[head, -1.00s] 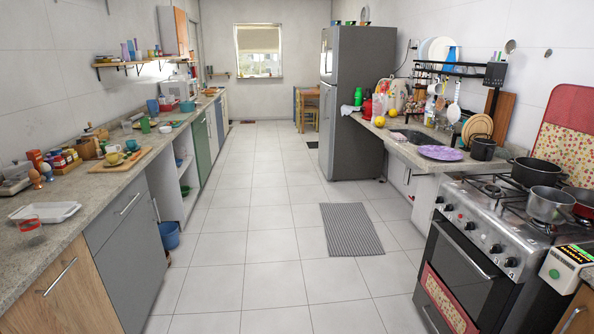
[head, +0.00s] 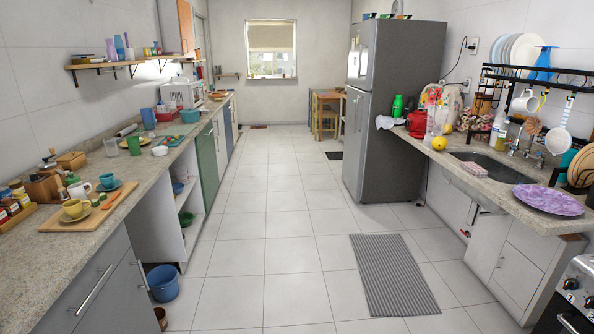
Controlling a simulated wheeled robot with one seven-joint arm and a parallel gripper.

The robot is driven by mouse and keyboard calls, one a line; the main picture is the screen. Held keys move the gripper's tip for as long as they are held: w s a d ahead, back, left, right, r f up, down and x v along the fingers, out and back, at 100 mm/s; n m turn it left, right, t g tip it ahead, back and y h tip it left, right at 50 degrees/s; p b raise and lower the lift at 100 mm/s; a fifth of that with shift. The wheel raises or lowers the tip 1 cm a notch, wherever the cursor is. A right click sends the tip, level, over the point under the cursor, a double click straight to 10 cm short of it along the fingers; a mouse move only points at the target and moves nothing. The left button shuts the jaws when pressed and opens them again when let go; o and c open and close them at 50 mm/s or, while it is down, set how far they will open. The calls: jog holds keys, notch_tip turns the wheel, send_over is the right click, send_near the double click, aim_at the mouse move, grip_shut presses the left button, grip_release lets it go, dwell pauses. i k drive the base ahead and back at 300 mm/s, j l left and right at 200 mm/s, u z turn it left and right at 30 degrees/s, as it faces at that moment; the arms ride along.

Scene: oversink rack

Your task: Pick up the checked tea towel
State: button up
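A whitish cloth (head: 384,122) lies at the far end of the right counter, beside the fridge, and seems to hang over the edge. It is too small to tell whether it is checked. My gripper is not in view.
The right counter (head: 440,158) holds a red kettle (head: 416,124), a lemon (head: 439,143), a sink (head: 495,168) and a purple plate (head: 548,199). A grey striped mat (head: 393,275) lies on the floor. A blue bucket (head: 163,283) stands at left. The middle aisle is clear.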

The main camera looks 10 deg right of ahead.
aim_at(470, 167)
jog(key=i, duration=0.95)
jog(key=i+j+z, duration=0.15)
jog(key=i, duration=0.75)
jog(key=i+j+z, duration=0.15)
jog(key=i+z, duration=0.35)
jog(key=i+j+z, duration=1.2)
jog(key=j+z, duration=0.25)
jog(key=i+j+z, duration=0.15)
jog(key=j+z, duration=0.35)
jog(key=j, duration=0.2)
